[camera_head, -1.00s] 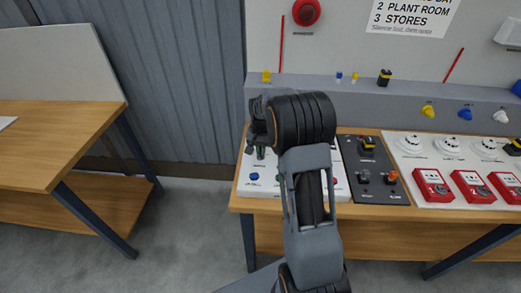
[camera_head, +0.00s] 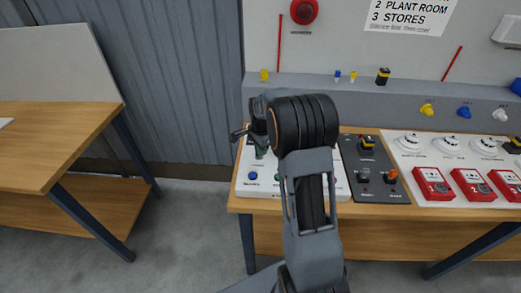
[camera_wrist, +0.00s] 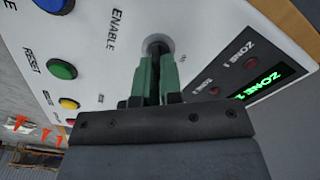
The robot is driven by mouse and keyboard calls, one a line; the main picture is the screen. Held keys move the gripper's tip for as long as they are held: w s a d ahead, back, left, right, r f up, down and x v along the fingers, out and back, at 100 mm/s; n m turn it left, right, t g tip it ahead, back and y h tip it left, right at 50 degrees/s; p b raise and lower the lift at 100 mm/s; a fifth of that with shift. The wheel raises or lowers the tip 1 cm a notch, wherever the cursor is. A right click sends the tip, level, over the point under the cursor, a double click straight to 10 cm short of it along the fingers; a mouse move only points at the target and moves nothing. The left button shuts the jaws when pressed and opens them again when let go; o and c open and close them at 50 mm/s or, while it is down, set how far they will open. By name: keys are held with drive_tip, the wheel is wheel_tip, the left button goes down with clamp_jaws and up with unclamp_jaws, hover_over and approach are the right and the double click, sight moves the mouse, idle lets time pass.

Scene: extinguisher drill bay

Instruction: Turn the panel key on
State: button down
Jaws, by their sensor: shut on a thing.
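The white control panel (camera_head: 245,190) lies at the left end of the right-hand bench. In the wrist view its face (camera_wrist: 100,70) fills the upper part, with the round grey key switch (camera_wrist: 158,41) beside the word ENABLE. My gripper (camera_wrist: 157,60) has its green fingers shut on the panel key at that switch. The key itself is mostly hidden between the fingers. In the head view my gripper (camera_head: 260,150) is over the back left of the panel, and my arm hides much of the panel.
The panel has a blue button (camera_wrist: 62,69), a green button (camera_wrist: 54,4), a yellow button (camera_wrist: 68,103) and a lit green ZONE 1 display (camera_wrist: 265,83). A dark switch board (camera_head: 375,185) and red call points (camera_head: 433,184) lie to the right. Another bench (camera_head: 60,130) stands left.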

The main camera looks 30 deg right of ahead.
drive_tip(key=shift+r+m, duration=0.1)
drive_tip(key=shift+m, duration=0.5)
drive_tip(key=c, duration=1.3)
unclamp_jaws()
wheel_tip(320, 180, up, 14)
drive_tip(key=shift+f+b, duration=0.15)
drive_tip(key=shift+b, duration=0.15)
